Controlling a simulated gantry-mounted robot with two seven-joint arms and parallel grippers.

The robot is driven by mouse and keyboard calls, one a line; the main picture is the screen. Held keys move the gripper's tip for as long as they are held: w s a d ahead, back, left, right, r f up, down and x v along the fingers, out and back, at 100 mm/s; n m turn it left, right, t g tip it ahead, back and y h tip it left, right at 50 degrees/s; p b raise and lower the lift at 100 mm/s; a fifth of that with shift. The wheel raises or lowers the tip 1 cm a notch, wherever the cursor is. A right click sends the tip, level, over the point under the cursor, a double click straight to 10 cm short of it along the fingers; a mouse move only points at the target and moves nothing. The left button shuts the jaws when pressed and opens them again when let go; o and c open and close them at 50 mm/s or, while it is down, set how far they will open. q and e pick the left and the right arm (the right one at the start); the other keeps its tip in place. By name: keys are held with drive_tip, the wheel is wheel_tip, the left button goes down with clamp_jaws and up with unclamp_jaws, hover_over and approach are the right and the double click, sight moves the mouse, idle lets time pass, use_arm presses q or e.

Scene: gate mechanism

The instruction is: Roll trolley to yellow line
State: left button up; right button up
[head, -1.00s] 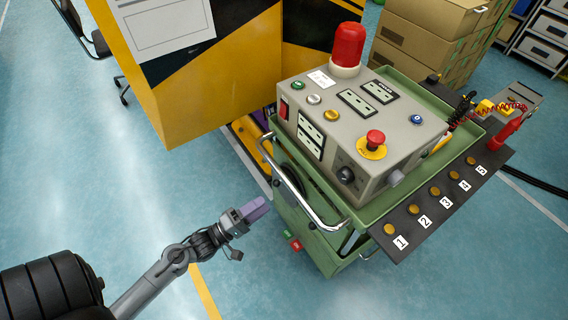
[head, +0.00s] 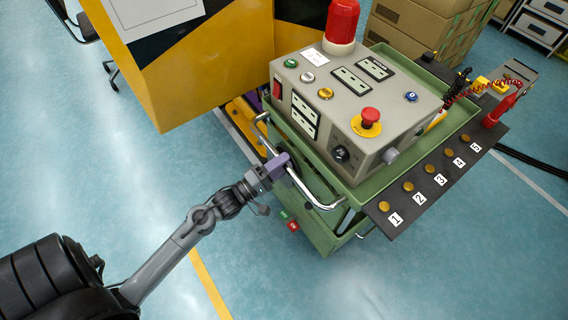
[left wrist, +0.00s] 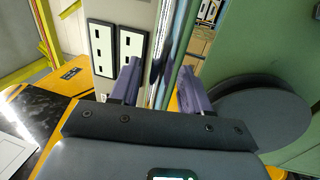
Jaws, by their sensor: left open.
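The green trolley (head: 318,230) stands right of centre in the head view and carries a grey control box (head: 345,110) with a red lamp. A chrome handle bar (head: 308,193) runs along its left side. My left gripper (head: 281,164), with purple fingers, is at this handle. The fingers are open in the left wrist view (left wrist: 156,82), and a bright upright bar shows between them; I cannot tell whether they touch it. A yellow line (head: 210,284) lies on the floor below my left arm, left of the trolley. My right gripper is not in view.
A yellow and black cabinet (head: 195,80) stands close behind the trolley on the left. Cardboard boxes (head: 420,40) are stacked behind it. A black numbered shelf (head: 440,180) sticks out from the trolley's right side. The blue floor in front is clear.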

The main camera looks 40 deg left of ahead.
use_arm(q)
drive_tip(key=shift+w+d+r, duration=0.1)
drive_tip(key=shift+w, duration=0.35)
clamp_jaws()
idle(1.2)
